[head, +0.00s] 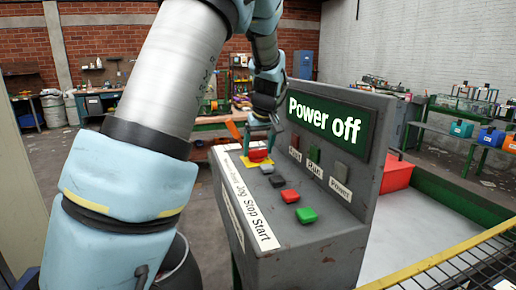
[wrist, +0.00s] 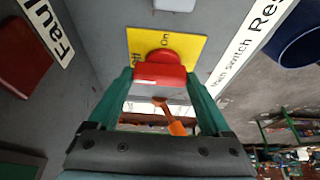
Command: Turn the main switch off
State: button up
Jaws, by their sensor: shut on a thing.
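The main switch is a red knob (wrist: 160,73) on a yellow plate (wrist: 194,47) marked On and Off; the plate also shows in the head view (head: 262,166). My gripper (wrist: 160,80) is shut on the red knob, one green finger on each side. In the head view my gripper (head: 261,138) reaches down to the far end of the grey control box (head: 330,246). The fingers partly hide the knob, and I cannot tell exactly which mark it points to. The display (head: 325,118) reads "Power off".
Unlit-looking lamps (head: 314,153) sit under the display. A red bin (head: 398,174) stands behind the box. An orange object (wrist: 172,122) shows between my fingers.

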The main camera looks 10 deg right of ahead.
dwell(0.3)
jog(key=o, duration=1.2)
jog(key=shift+c, duration=0.2)
jog(key=b+v, duration=0.2)
jog(key=v, duration=0.8)
jog(key=shift+r+b, duration=0.4)
jog(key=shift+s, duration=0.1)
